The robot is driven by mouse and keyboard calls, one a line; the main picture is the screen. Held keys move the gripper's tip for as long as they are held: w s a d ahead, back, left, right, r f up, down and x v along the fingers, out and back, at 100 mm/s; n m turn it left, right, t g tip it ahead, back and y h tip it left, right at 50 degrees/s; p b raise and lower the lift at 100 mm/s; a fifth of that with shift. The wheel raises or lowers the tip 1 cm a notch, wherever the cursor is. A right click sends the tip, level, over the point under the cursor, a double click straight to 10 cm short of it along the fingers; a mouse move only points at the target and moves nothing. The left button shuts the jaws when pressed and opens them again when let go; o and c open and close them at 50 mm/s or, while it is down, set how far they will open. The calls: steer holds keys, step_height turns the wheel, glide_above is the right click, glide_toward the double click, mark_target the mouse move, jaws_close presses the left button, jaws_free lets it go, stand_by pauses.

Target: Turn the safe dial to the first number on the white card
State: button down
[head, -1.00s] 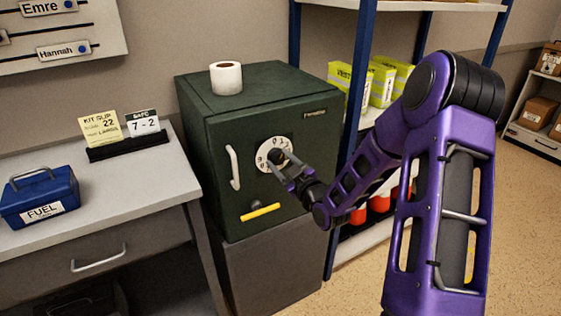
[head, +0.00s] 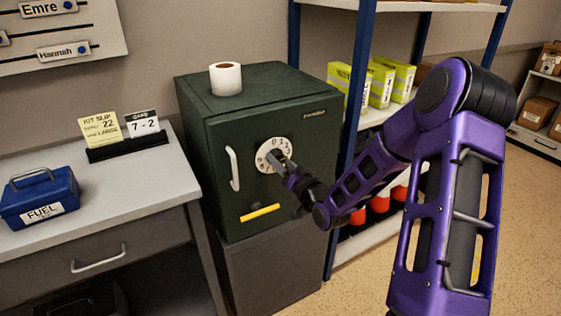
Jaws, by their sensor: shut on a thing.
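The green safe (head: 220,130) stands on a dark grey base, its door facing me. The white card (head: 144,127), with a dark green top band, reads "7 - 2" and stands in a black holder (head: 125,147) on the desk.
A grey door handle (head: 233,168) and a yellow bar (head: 260,213) are on the safe front. A paper roll (head: 226,78) stands on top. A yellow slip (head: 101,129) is beside the card. A blue box (head: 40,197) sits on the desk; shelving (head: 352,110) stands at right.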

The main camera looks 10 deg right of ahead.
steer(key=m+p, duration=0.1)
steer(key=m, duration=0.5)
steer(key=shift+m, duration=0.3)
steer(key=m+p, duration=0.2)
steer(key=m, duration=1.6)
steer(key=shift+f+p, duration=0.1)
steer(key=shift+p, duration=0.3)
steer(key=shift+m, duration=0.4)
steer(key=shift+c, duration=1.4)
jaws_free()
